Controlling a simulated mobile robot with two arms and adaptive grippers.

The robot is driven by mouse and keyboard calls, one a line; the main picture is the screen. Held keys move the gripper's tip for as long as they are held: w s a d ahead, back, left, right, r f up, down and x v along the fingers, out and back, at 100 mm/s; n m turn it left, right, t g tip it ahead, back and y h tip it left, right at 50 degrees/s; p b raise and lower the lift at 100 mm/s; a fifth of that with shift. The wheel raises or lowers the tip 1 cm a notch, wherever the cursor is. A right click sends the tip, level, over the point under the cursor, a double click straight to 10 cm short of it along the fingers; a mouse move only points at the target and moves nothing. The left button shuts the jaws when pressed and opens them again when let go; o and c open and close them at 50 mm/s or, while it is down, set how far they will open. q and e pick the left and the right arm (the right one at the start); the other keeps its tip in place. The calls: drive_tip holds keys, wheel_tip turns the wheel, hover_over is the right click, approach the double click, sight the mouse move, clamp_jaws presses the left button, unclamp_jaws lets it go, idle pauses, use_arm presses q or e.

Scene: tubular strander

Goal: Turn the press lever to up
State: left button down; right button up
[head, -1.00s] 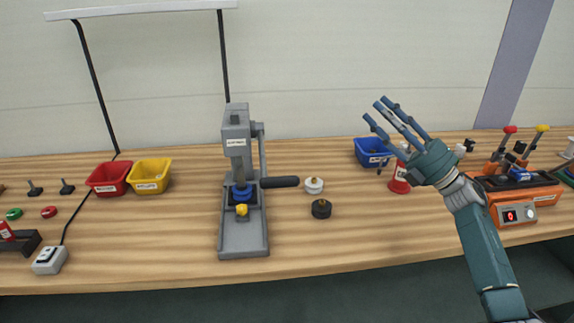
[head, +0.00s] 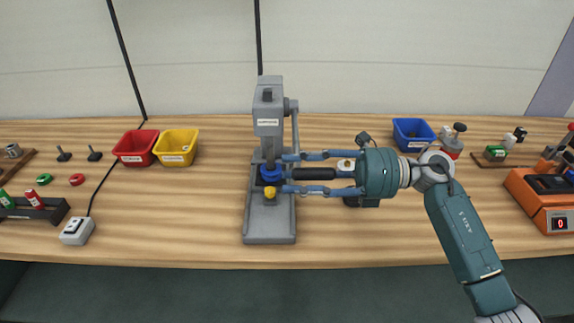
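The grey press (head: 270,215) stands upright on the wooden bench near the middle of the head view. Its lever (head: 297,135) hangs down from a pivot at the upper right, and the black handle (head: 314,173) points right at low height. My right gripper (head: 288,173) reaches in from the right with its fingers open, one above and one below the handle. A gap shows between the fingers and the handle. The fingertips are close to the blue and yellow parts at the press's ram. My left gripper is not in view.
A red bin (head: 136,146) and a yellow bin (head: 177,147) stand left of the press. A blue bin (head: 413,133) is behind my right arm. An orange device (head: 540,200) is at the far right. The bench front left of the press is mostly clear.

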drive_tip(key=shift+a, duration=0.85)
drive_tip(key=shift+w+a+f, duration=0.1)
drive_tip(key=shift+a, duration=0.05)
clamp_jaws()
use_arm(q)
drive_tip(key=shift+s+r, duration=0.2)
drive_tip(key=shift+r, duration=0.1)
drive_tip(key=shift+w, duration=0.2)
